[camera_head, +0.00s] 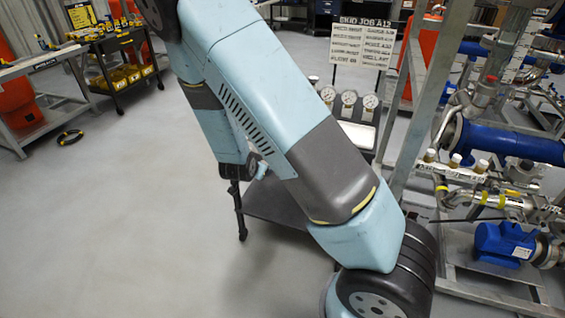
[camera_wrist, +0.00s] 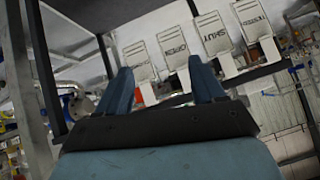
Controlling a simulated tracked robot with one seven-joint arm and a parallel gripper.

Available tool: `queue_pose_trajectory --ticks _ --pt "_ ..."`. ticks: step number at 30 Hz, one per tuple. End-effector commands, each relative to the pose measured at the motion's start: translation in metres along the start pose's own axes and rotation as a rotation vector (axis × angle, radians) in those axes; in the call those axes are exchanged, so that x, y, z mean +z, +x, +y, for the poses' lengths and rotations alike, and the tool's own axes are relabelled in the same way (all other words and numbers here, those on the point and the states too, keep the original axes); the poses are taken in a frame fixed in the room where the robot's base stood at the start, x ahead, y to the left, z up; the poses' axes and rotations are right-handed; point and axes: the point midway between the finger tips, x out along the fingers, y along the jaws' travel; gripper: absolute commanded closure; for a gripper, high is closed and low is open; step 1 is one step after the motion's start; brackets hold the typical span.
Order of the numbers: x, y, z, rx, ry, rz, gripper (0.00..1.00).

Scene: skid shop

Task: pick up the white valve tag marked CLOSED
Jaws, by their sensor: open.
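In the wrist view several white tags hang in a slanted row, their lettering upside down. One reads SHUT (camera_wrist: 210,33). To its right is another lettered tag (camera_wrist: 252,20), and to its left are a second tag (camera_wrist: 173,47) and a leftmost tag (camera_wrist: 138,60). The small print does not let me tell for sure which one is marked CLOSED. My gripper (camera_wrist: 160,66) is open and empty, its two blue fingers pointing toward the two left tags. I cannot tell how far off they are. In the head view my arm hides the gripper and I make out no tags.
In the head view a job sign (camera_head: 363,45) stands above several round gauges (camera_head: 348,97). To the right is a pipe skid with a blue pump (camera_head: 503,241). A black cart (camera_head: 127,55) is at upper left.

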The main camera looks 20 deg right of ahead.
Motion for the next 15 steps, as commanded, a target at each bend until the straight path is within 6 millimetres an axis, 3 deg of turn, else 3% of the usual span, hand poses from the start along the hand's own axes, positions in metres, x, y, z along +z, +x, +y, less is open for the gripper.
queue_pose_trajectory --ticks 6,15 --pt "0.021 0.025 0.022 0.052 -0.049 0.198 0.32" --pt "0.031 0.037 0.047 0.058 -0.140 0.508 0.32"
